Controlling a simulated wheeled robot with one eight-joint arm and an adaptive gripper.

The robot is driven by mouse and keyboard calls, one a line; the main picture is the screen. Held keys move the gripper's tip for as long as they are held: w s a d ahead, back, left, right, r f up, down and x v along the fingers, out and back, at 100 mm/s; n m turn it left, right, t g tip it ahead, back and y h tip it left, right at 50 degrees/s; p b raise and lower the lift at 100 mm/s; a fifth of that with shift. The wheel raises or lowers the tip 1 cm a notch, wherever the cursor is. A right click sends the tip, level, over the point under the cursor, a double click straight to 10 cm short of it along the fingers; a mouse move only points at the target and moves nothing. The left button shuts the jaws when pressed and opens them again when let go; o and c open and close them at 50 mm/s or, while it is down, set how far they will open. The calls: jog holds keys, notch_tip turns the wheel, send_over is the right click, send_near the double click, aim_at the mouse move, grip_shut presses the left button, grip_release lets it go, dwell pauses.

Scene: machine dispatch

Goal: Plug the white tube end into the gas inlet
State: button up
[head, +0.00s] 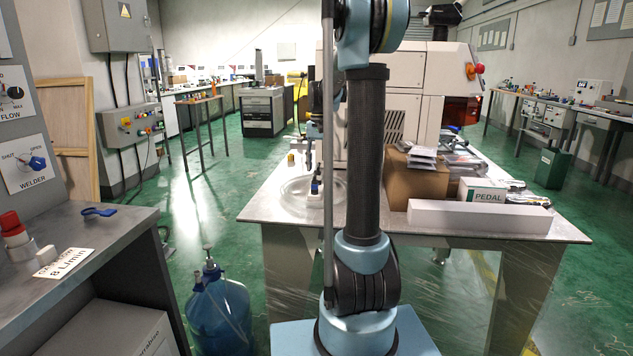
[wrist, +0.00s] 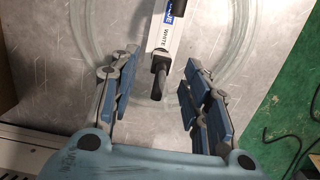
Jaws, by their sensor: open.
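The white tube end (wrist: 163,45), marked WHITE with a blue band and a dark tip, lies over the bare metal table in the wrist view. My gripper (wrist: 159,68) is open, with one blue-padded finger on each side of the tube end. I see gaps on both sides, with no finger touching it. A clear coiled tube (wrist: 82,50) curves around it. In the head view the coil (head: 298,192) lies on the near left part of the table, partly behind my arm. I cannot make out the gas inlet in either view.
The metal table (head: 275,207) carries a beige machine (head: 420,95), a brown box (head: 413,180), a long white block (head: 480,217) and a PEDAL box (head: 482,190). A blue bottle (head: 217,315) stands on the floor left of it. A grey bench (head: 90,240) is at left.

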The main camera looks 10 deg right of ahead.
aim_at(318, 172)
jog(key=shift+s+a+f, duration=0.1)
jog(key=shift+s+f, duration=0.05)
jog(key=shift+f, duration=0.9)
jog(key=shift+s+a+f, duration=0.1)
jog(key=shift+f, duration=0.95)
grip_shut()
